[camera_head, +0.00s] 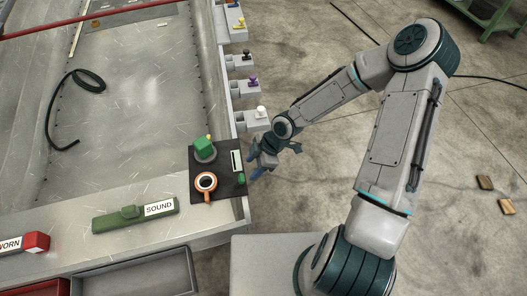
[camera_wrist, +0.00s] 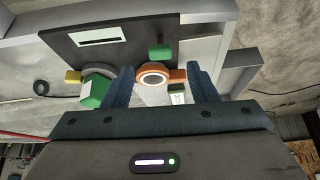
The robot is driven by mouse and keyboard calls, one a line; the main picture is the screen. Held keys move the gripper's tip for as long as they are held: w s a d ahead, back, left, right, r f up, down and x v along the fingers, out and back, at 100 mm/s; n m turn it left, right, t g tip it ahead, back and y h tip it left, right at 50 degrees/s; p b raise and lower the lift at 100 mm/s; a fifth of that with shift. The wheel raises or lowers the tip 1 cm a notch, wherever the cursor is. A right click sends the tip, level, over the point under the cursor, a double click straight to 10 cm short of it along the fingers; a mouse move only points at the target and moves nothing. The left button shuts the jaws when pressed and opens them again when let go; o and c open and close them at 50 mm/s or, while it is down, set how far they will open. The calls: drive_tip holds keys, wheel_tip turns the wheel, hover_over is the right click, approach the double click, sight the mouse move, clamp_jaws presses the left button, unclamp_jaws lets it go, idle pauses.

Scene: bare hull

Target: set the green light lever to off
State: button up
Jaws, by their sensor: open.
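A dark panel (camera_head: 222,193) lies on the hull's rim, and it also fills the upper part of the wrist view (camera_wrist: 70,40). A small green knob (camera_head: 241,178) sits on its right edge, below a pale slotted plate (camera_head: 237,161); this looks like the green lever. In the wrist view the green knob (camera_wrist: 160,52) stands beyond my fingertips, apart from the pale plate (camera_wrist: 100,36). My gripper (camera_head: 257,172) is open and empty just right of the panel. The lever's setting cannot be told.
Brackets with white (camera_head: 262,111), purple (camera_head: 253,79) and other knobs line the hull's side. A green "SOUND" block (camera_head: 130,213) lies left. Floor at right is mostly clear.

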drive_tip(key=v, duration=0.7)
drive_tip(key=shift+r+p, duration=0.25)
drive_tip(key=shift+p, duration=0.15)
drive_tip(key=shift+d, duration=0.2)
drive_tip(key=s+d+r+m+h, duration=0.4)
drive_tip(key=d+r+m+h, duration=0.4)
drive_tip(key=d, duration=0.4)
drive_tip(key=s+r+m+t, duration=0.1)
drive_tip(key=s+r+m, duration=0.2)
drive_tip(key=r+m, duration=0.1)
drive_tip(key=s+r+m+t+y, duration=0.1)
drive_tip(key=s+r+m, duration=0.2)
drive_tip(key=r, duration=0.4)
drive_tip(key=s+r+m+t+y, duration=0.1)
drive_tip(key=s+r+m+t, duration=0.1)
drive_tip(key=r, duration=0.4)
drive_tip(key=s+m, duration=0.1)
drive_tip(key=m, duration=0.1)
drive_tip(key=shift+d+r+m, duration=0.25)
drive_tip(key=shift+d+m, duration=0.15)
drive_tip(key=shift+s, duration=0.15)
idle(1.1)
